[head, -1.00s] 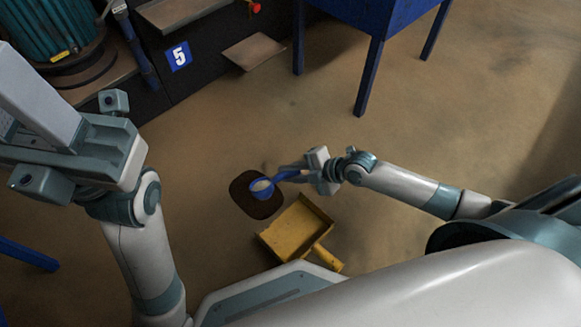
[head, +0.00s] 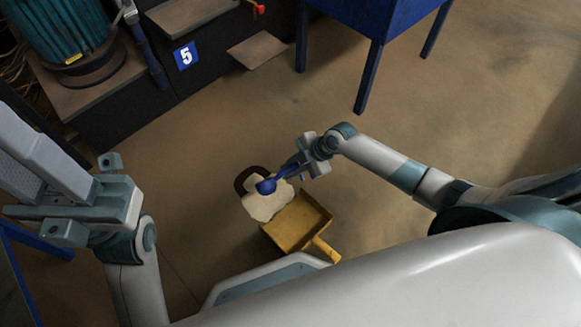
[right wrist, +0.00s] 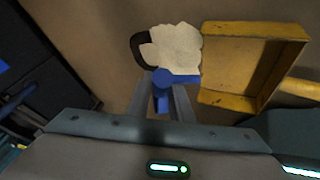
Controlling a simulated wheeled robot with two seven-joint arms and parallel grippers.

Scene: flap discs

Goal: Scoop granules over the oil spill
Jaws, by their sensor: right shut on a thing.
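The dark oil spill (head: 243,176) lies on the floor. A pale heap of granules (head: 267,204) covers most of it; a dark curved strip shows bare at the far left edge, also in the right wrist view (right wrist: 138,50). My right gripper (head: 294,169) is shut on the blue scoop (head: 266,187) and holds it above the heap. The scoop looks tipped, its blue outside showing; no granules show in it. It also appears in the right wrist view (right wrist: 163,80). My left gripper (head: 30,160) is raised at the left, away from the spill; its finger gap is unclear.
A blue-legged table (head: 368,75) stands behind on the right. Dark machinery with a number 5 sign (head: 186,55) and a low plate (head: 257,50) are at the back left. The floor on the right is clear.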

